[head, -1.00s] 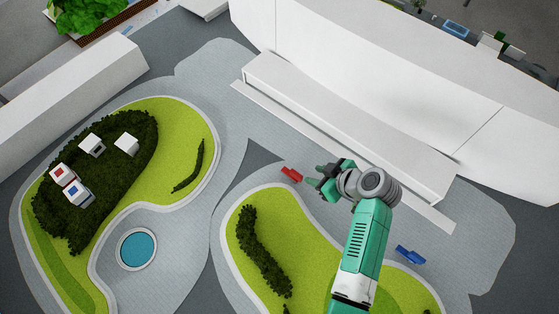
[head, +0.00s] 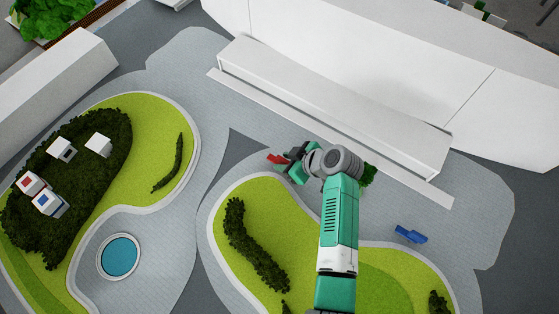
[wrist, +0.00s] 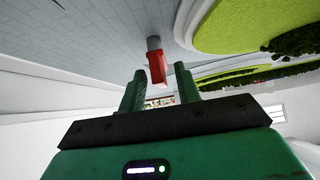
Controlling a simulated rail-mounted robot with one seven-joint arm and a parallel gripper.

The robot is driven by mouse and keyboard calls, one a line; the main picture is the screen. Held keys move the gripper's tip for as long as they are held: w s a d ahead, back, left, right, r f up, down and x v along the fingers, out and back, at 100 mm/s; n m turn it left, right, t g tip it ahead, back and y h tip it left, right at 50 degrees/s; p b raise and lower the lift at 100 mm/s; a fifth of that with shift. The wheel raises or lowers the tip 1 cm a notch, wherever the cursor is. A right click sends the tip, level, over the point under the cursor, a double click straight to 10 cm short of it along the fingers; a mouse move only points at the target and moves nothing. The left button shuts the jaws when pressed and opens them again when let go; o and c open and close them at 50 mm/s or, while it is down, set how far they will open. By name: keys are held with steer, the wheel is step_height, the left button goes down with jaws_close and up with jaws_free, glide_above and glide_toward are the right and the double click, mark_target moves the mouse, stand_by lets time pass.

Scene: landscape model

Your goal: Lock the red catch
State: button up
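The red catch (head: 277,158) lies on the grey paving by the tip of the green island in the head view, partly hidden by my gripper (head: 289,163). In the wrist view the red catch (wrist: 157,67) is a red block with a grey round part (wrist: 153,43) at one end. My gripper's two green fingers (wrist: 160,72) are spread apart. The red block shows in the gap at the fingertips, with space seen on both sides. I cannot tell how deep it sits between them.
A blue catch (head: 410,234) lies on the paving at the right. A long white stepped building (head: 330,105) stands behind my arm. A green-lawn island (head: 262,207) with hedges is in front. A round blue pool (head: 120,256) is at lower left. Paving left of the catch is clear.

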steer(key=c, duration=0.6)
steer(key=shift+o, duration=0.2)
steer(key=shift+f+n+b, duration=0.15)
steer(key=shift+n+b, duration=0.15)
steer(key=shift+b, duration=0.6)
steer(key=shift+n+g+b, duration=0.3)
steer(key=shift+g+b, duration=0.1)
steer(key=shift+b, duration=0.15)
steer(key=shift+y, duration=0.3)
steer(key=shift+w+b, duration=0.1)
steer(key=shift+b, duration=0.25)
